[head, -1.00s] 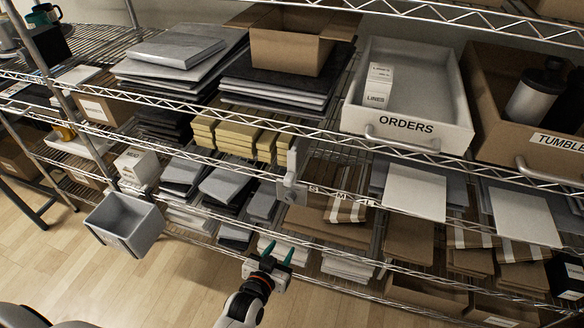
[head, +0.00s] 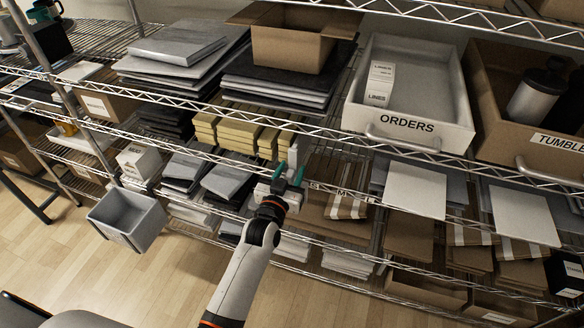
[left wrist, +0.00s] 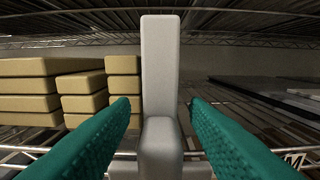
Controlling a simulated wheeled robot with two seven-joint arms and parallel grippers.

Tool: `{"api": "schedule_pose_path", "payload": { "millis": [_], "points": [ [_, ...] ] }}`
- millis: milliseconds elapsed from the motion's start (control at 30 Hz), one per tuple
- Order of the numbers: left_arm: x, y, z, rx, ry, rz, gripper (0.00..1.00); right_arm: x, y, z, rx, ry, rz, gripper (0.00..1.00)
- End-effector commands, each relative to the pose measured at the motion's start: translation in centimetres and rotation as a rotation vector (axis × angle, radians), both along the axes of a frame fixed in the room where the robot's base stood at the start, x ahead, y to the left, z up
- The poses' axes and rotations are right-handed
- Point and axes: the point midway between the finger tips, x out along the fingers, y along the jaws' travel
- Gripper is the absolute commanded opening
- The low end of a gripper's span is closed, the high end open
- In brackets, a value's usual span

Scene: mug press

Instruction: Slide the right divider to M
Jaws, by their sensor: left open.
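The right divider (head: 297,152) is a light grey upright piece at the front of the middle shelf. It stands just left of the size letters on the shelf edge. In the left wrist view the divider (left wrist: 160,70) rises upright in the middle, between the two green fingers. My left gripper (head: 289,175) is open, with a gap on both sides of the divider. The M mark (left wrist: 293,159) shows at the lower right of the left wrist view, right of the divider. In the head view the gripper hides the divider's lower part. My right gripper is not in view.
Stacked yellow boxes (head: 239,133) lie just left of the divider; they also show in the left wrist view (left wrist: 80,92). White sheets (head: 414,190) and brown packets lie farther right. A grey bin (head: 127,219) hangs at the left. The ORDERS tray (head: 408,122) is above.

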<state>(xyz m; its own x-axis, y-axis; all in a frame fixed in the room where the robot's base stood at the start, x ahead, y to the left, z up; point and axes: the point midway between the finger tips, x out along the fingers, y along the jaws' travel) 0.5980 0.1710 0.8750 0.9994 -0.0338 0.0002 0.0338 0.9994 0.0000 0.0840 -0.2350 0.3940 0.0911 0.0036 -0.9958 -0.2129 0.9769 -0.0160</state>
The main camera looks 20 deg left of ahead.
Motion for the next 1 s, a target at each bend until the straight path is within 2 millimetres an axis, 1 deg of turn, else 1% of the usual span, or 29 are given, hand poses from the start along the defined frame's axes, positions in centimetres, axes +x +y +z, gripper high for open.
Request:
{"api": "schedule_pose_path", "payload": {
  "millis": [33, 167, 433, 467, 700, 900, 1000],
  "points": [
    [0.6, 0.0, 0.1, 0.000, -0.001, 0.000, 0.42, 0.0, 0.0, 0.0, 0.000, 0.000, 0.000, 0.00],
    [1.3, -0.1, 0.0, 0.000, 0.000, 0.000, 0.42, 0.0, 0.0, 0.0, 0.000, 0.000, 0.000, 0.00],
    [1.4, -0.1, 0.0, 0.000, 0.000, 0.000, 0.42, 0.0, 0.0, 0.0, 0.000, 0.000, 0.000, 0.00],
    [1.4, -0.1, 0.0, 0.000, 0.000, 0.000, 0.40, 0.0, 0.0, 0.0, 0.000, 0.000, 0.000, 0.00],
    [1.4, -0.1, 0.0, 0.000, 0.001, 0.000, 0.01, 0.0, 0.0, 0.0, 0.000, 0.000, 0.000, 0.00],
    [1.4, -0.1, 0.0, 0.000, 0.000, 0.000, 0.00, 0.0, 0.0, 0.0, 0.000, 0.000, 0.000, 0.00],
    [2.3, -0.1, -0.2, 0.000, 0.000, -0.001, 0.00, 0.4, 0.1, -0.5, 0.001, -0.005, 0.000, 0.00]
  ]
}}
